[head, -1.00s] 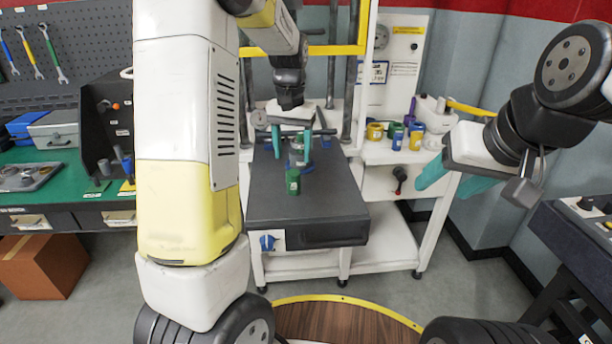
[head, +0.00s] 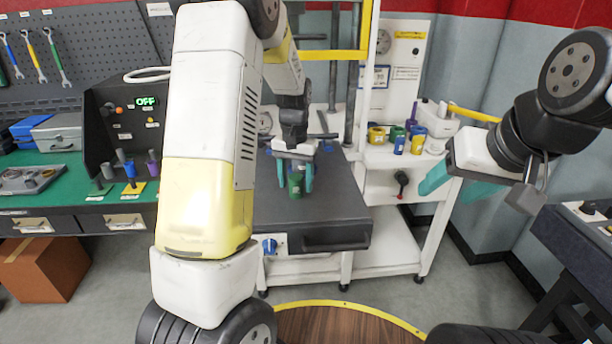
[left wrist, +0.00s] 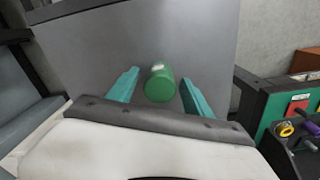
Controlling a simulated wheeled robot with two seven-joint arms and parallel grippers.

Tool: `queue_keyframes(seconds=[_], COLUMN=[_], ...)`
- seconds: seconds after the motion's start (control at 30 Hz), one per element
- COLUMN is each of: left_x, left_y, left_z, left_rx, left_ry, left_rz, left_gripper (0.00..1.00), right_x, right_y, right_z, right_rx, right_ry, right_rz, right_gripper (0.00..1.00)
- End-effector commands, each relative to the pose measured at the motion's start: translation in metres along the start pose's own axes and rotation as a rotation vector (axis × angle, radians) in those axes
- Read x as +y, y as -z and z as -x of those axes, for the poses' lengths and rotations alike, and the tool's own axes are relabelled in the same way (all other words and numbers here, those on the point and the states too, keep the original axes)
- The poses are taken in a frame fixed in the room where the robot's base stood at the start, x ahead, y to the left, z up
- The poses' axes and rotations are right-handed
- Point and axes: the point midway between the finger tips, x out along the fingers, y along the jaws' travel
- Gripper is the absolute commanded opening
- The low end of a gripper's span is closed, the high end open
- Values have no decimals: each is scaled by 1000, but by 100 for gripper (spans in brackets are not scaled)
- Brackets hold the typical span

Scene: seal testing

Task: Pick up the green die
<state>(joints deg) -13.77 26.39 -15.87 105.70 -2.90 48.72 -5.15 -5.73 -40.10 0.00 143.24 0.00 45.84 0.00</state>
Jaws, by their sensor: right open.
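A green cylindrical die (head: 296,189) stands on the dark top of the press table (head: 335,205). My left gripper (head: 295,181) is over it with its teal fingers pointing down, one on each side. In the left wrist view the green die (left wrist: 160,84) shows between the two open fingers (left wrist: 158,92), with a visible gap on both sides. Part of the die is hidden by the gripper in the head view. My right gripper (head: 453,187) is open and empty, in the air at the right, away from the table.
Blue, yellow, green and purple parts stand on the white side shelf (head: 378,156) behind right. A frame with a yellow crossbar (head: 335,54) rises behind the press table. A green workbench (head: 62,190) with a control box is at the left.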

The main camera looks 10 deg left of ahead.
Motion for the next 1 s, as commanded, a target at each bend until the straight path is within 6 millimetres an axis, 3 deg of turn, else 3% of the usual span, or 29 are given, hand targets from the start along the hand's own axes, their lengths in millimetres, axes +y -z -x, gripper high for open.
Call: queue_keyframes(seconds=[0.03, 0.27, 0.3, 0.73, 1.0], left_x=[0, 0, 0, 0, 0], left_y=[0, 0, 0, 1, 1], left_z=[0, 0, 0, 5, 35], left_rx=[0, 0, 0, 2, 4], left_ry=[0, 0, 0, 0, 0], left_rz=[0, 0, 0, 0, -1], left_gripper=[47, 2, 0, 0, 0], right_x=[0, 0, 0, 0, 0], right_y=[0, 0, 0, 0, 0], right_z=[0, 0, 0, 0, 0], right_rx=[0, 0, 0, 0, 0], right_ry=[0, 0, 0, 0, 0], right_rz=[0, 0, 0, 0, 0], right_gripper=[58, 58, 58, 58, 58])
